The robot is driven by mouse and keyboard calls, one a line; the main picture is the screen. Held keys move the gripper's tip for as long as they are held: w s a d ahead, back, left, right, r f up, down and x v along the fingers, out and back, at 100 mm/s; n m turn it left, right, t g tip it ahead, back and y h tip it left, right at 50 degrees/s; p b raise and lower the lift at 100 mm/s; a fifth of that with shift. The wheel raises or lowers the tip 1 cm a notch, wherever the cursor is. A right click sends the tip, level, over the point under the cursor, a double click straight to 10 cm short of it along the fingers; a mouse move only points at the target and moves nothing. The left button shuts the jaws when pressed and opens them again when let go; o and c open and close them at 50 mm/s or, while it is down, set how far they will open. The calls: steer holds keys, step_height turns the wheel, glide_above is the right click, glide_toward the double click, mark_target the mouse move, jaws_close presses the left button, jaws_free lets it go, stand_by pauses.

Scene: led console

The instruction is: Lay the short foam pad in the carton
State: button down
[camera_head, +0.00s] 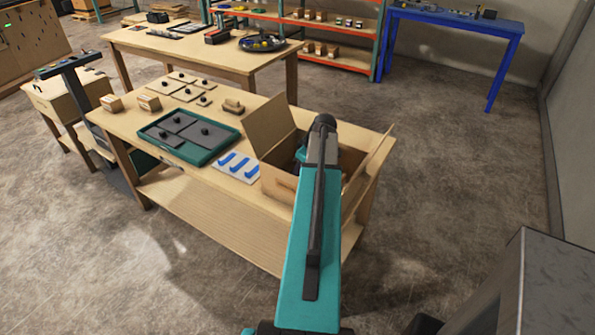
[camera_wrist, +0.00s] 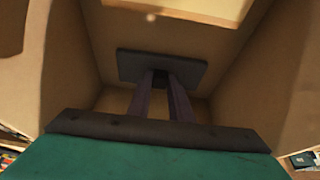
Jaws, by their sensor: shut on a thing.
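The open carton (camera_head: 277,185) stands at the right end of the near table, its flaps spread outward. My arm reaches over it and hides much of its inside in the head view. In the wrist view my gripper (camera_wrist: 162,84) points down into the carton (camera_wrist: 60,75). Its two fingers are shut on a dark grey foam pad (camera_wrist: 132,66), which lies across the fingertips between the carton walls. I cannot tell whether the pad touches the carton floor. The pad is hidden in the head view.
A teal tray (camera_head: 203,161) with dark knobbed pads is left of the carton. A white card (camera_head: 226,168) with blue strips lies between them. Several beige knobbed plates (camera_head: 187,93) and small blocks (camera_head: 148,103) lie behind. The carton's raised flap (camera_head: 268,125) stands beside my arm.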

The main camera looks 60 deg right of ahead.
steer(key=shift+f, duration=0.15)
steer(key=c, duration=1.6)
jaws_free()
steer(key=shift+r, duration=0.2)
steer(key=shift+b+v, duration=1.2)
steer(key=shift+v, duration=4.75)
steer(key=shift+r, duration=0.1)
